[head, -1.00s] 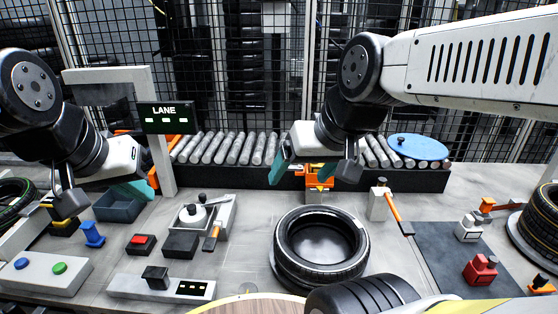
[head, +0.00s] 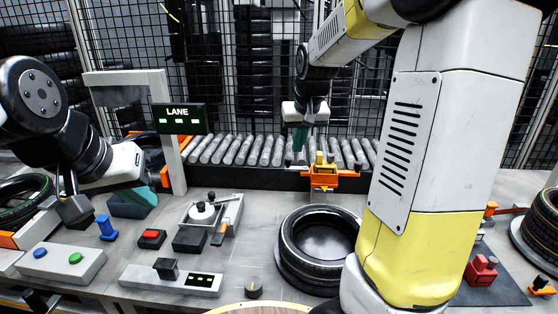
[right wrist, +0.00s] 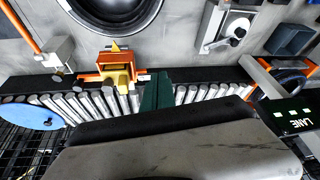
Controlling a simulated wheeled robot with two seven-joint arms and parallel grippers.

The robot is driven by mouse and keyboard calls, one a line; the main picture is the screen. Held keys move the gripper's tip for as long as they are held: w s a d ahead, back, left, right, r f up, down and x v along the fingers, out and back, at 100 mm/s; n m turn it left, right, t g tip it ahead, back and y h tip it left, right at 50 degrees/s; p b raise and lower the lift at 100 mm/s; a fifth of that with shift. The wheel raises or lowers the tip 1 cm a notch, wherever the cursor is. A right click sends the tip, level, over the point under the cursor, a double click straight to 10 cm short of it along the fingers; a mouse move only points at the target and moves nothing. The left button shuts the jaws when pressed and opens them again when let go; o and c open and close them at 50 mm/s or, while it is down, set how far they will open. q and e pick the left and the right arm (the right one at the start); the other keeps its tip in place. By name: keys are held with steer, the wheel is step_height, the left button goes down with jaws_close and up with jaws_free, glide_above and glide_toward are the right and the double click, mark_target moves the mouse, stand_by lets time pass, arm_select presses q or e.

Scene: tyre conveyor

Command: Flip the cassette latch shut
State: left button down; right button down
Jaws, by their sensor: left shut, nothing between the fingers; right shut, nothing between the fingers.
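No part is labelled as the cassette latch, so I cannot tell for sure which it is. A grey housing (head: 233,208) holds a white round piece (head: 202,211) and a lever with an orange handle (head: 218,238); it also shows in the right wrist view (right wrist: 212,30). An orange and yellow clamp-like fixture (head: 322,178) stands at the conveyor's front edge, also in the right wrist view (right wrist: 118,65). My right gripper (head: 300,140) is shut and empty, above the conveyor, just left of and above that fixture. My left gripper (head: 146,196) is shut and empty, at the left by a blue-grey bin.
A roller conveyor (head: 262,150) runs along the back before a wire fence. A tyre (head: 290,250) lies at the table's middle. My right arm hides much of the right side. A button box (head: 60,262) and LANE sign (head: 180,118) are at the left.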

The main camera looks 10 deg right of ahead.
mark_target(290, 160)
steer(key=shift+w+d+f, duration=0.15)
steer(key=shift+w+f, duration=0.45)
steer(key=shift+w, duration=0.35)
steer(key=shift+w+f, duration=1.3)
steer(key=shift+f, duration=0.25)
steer(key=shift+w+f, duration=1.25)
steer(key=shift+f, duration=0.3)
steer(key=shift+w+f, duration=1.3)
steer(key=shift+f, duration=0.25)
steer(key=shift+h, duration=0.3)
